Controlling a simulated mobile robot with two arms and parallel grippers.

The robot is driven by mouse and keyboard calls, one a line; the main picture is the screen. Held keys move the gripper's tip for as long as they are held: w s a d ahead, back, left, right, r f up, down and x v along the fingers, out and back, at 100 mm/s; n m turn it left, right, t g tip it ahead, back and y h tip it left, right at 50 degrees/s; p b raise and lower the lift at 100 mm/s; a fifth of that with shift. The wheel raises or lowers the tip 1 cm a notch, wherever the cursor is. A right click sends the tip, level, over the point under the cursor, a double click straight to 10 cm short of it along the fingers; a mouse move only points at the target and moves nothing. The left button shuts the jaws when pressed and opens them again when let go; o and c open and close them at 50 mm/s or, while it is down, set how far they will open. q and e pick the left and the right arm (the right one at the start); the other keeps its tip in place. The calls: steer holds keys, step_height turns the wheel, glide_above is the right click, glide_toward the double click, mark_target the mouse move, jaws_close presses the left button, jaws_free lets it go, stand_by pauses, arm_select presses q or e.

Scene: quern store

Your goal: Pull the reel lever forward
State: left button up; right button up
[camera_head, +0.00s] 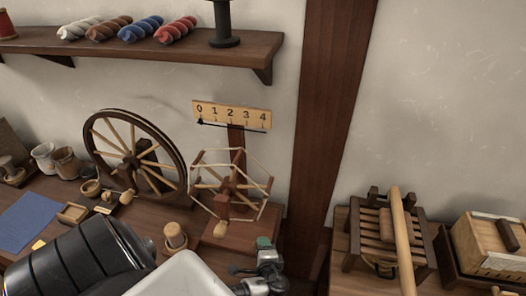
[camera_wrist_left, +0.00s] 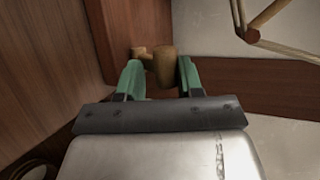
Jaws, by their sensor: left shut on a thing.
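The reel (camera_head: 232,186) with its light wooden arms stands on a brown base (camera_head: 240,235) on the bench. My left gripper (camera_head: 265,250) is low at the right of this base, its green fingertips partly showing. In the left wrist view, the green fingers (camera_wrist_left: 158,78) of my left gripper are on either side of a rounded wooden knob (camera_wrist_left: 164,66), the reel lever's handle, and are shut on it. A smaller wooden piece shows just left of the knob. In the head view I cannot make out the lever beside the gripper. My right gripper is not in view.
A spinning wheel (camera_head: 134,157) stands left of the reel. A 0-to-4 scale board (camera_head: 232,115) is behind it. A round wooden pot (camera_head: 176,238) is near my arm. A dark post (camera_head: 330,110) and a slatted wooden device (camera_head: 380,235) are at the right.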

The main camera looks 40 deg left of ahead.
arm_select(q)
steer(key=shift+w+a+r, duration=0.1)
steer(key=shift+w, duration=0.05)
steer(key=o, duration=0.9)
steer(key=shift+b+v, duration=0.35)
steer(key=shift+v, duration=5)
